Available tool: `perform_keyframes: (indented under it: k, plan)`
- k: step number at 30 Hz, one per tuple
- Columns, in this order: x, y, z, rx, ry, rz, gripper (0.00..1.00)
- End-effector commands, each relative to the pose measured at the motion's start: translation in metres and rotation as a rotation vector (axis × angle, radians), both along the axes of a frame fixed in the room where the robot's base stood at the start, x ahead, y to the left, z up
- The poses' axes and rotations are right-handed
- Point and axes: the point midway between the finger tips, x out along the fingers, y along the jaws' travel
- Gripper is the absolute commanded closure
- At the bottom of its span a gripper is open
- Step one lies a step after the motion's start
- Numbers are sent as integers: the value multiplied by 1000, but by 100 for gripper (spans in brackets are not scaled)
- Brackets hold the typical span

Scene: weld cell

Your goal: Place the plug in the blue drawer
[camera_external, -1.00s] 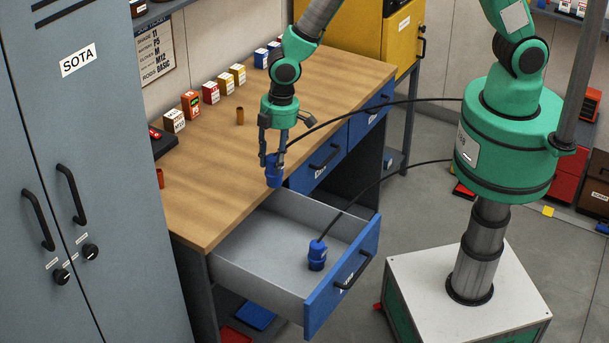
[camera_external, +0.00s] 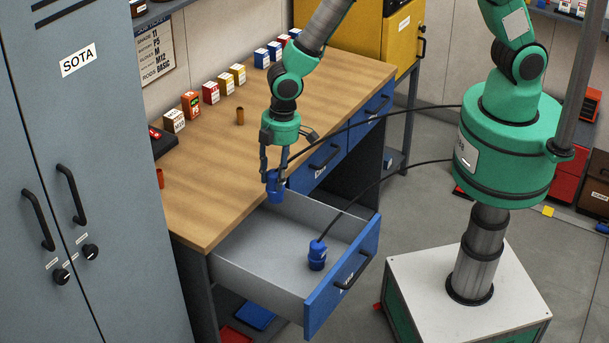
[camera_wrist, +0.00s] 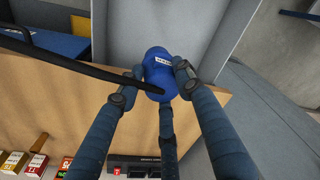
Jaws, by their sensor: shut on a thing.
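A blue plug (camera_external: 276,187) with a black cable hangs upright in my gripper (camera_external: 274,172), whose fingers are shut around it. It also shows between the fingers in the wrist view (camera_wrist: 160,72). A second blue plug (camera_external: 317,256) with its own cable stands inside the open blue-fronted drawer (camera_external: 350,262), near the front. The held plug is above the drawer's back part, by the bench edge. The drawer's grey inside also shows at the top of the wrist view (camera_wrist: 128,30).
The wooden bench top (camera_external: 215,165) lies beside my gripper, with small boxes (camera_external: 211,92) along its back and a brown cylinder (camera_external: 240,116). Another blue drawer (camera_external: 318,168) is shut. The drawer's middle floor is bare. Both cables run right to my body.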

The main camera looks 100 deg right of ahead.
Motion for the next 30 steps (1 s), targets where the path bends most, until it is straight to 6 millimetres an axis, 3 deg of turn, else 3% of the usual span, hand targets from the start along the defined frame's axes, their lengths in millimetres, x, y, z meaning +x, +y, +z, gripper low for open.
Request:
perform_keyframes:
  k: [12, 18, 24, 30]
  plan:
    - [0, 117, -66, 7, 0, 74, 98]
    - [-7, 165, -89, 11, 2, 101, 98]
    - [-12, 192, -100, 12, 2, 115, 98]
    - [-13, 199, -102, 12, 2, 119, 98]
